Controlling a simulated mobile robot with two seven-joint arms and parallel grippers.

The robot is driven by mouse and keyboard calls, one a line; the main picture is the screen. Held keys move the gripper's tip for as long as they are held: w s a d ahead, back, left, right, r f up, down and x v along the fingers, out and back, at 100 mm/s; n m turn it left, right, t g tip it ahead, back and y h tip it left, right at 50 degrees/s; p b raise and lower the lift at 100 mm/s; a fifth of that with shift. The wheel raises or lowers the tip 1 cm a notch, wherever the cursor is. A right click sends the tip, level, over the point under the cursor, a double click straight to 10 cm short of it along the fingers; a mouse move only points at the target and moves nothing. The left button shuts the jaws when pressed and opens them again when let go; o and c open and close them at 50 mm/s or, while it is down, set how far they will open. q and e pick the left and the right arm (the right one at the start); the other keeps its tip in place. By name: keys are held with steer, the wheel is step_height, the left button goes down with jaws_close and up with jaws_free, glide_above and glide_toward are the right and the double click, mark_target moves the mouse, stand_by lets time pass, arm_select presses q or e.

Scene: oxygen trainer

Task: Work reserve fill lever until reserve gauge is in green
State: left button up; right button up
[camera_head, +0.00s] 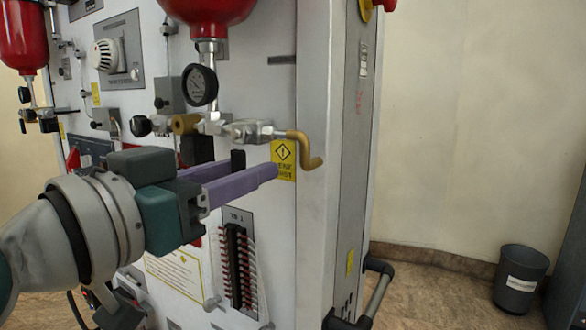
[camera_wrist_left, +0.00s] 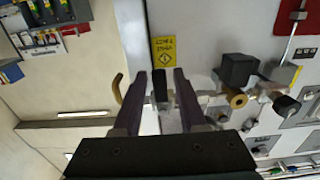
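A brass-coloured bent lever (camera_head: 308,150) sticks out to the right of a metal valve fitting (camera_head: 250,131) on the white panel; it also shows left of my fingers in the left wrist view (camera_wrist_left: 118,90). A round black gauge (camera_head: 200,85) hangs under a red bowl, its face too small to read. My left gripper (camera_head: 268,172) points at the panel just below the fitting and lever, with purple fingers. In the left wrist view the fingers (camera_wrist_left: 160,75) are apart, with a small black piece visible between them; whether they touch it cannot be told. My right gripper is out of view.
A yellow warning label (camera_head: 284,155) is behind the lever. A terminal strip with wires (camera_head: 238,265) is lower on the panel. A second red bowl (camera_head: 24,35) hangs at the far left. A grey bin (camera_head: 520,278) stands on the floor at right; floor between is clear.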

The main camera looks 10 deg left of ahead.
arm_select(q)
jaws_close()
stand_by(0.4)
steer(key=shift+s+d+r+n+p, duration=0.15)
steer(key=shift+d+n+p, duration=0.2)
steer(key=shift+n+p, duration=0.75)
steer(key=shift+s+d+r+n+p, duration=0.1)
steer(key=shift+d+n+p, duration=0.25)
steer(key=shift+n+p, duration=0.7)
steer(key=shift+s+d+r+n+p, duration=0.15)
steer(key=shift+d+n+p, duration=0.2)
steer(key=shift+n+p, duration=0.75)
steer(key=shift+n, duration=0.35)
steer(key=shift+b, duration=0.3)
steer(key=shift+o, duration=1)
jaws_free()
